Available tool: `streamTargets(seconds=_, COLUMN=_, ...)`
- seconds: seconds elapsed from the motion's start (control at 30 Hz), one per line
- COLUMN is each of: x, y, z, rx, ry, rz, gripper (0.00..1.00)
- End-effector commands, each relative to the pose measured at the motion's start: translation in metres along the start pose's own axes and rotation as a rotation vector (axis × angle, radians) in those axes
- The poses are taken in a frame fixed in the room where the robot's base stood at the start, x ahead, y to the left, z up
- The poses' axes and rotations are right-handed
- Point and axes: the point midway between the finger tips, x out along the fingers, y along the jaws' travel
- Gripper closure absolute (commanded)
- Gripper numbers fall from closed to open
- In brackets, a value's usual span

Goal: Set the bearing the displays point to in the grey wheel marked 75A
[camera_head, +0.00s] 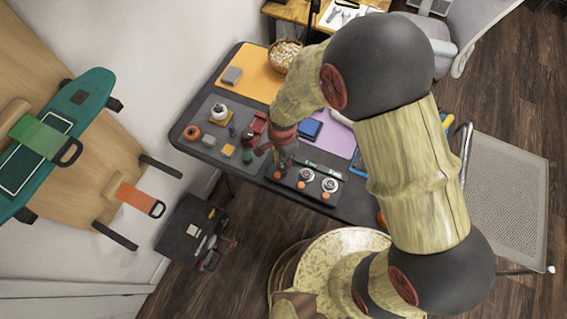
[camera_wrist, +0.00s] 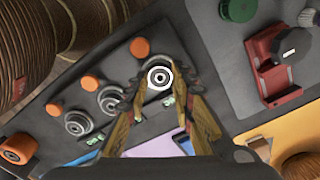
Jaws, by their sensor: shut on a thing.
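My gripper (camera_wrist: 160,88) is shut on a small ringed metal bearing (camera_wrist: 159,75), held over the far end of a dark panel (camera_wrist: 125,75). I cannot tell whether it touches the panel or a wheel below. Two round grey ringed pieces show on the panel in the wrist view, one in the middle (camera_wrist: 110,99) and one nearer the left (camera_wrist: 77,122); both also show in the head view (camera_head: 307,174) (camera_head: 329,185). Small lit displays (camera_head: 311,163) stand beside them, too small to read. No 75A mark is legible. In the head view my gripper (camera_head: 280,155) hides the panel's left end.
Orange round knobs (camera_wrist: 140,47) line the panel's edge. A red vise-like fixture (camera_wrist: 275,70) and a green round piece (camera_wrist: 238,9) lie on the grey mat (camera_wrist: 220,45). An orange mat (camera_head: 255,75), a bowl (camera_head: 285,54) and a blue box (camera_head: 311,129) are further back.

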Motion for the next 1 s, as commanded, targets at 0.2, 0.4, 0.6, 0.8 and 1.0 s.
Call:
streamTargets(seconds=0.2, x=-0.009, y=0.0, z=0.0, rx=0.0, ry=0.0, rz=0.0, gripper=0.9)
streamTargets(seconds=0.4, x=-0.02, y=0.0, z=0.0, rx=0.0, ry=0.0, rz=0.0, gripper=0.9)
streamTargets(seconds=0.6, x=-0.031, y=0.0, z=0.0, rx=0.0, ry=0.0, rz=0.0, gripper=0.9)
streamTargets(seconds=0.8, x=-0.042, y=0.0, z=0.0, rx=0.0, ry=0.0, rz=-0.001, gripper=0.9)
streamTargets(seconds=1.0, x=-0.051, y=0.0, z=0.0, rx=0.0, ry=0.0, rz=-0.001, gripper=0.9)
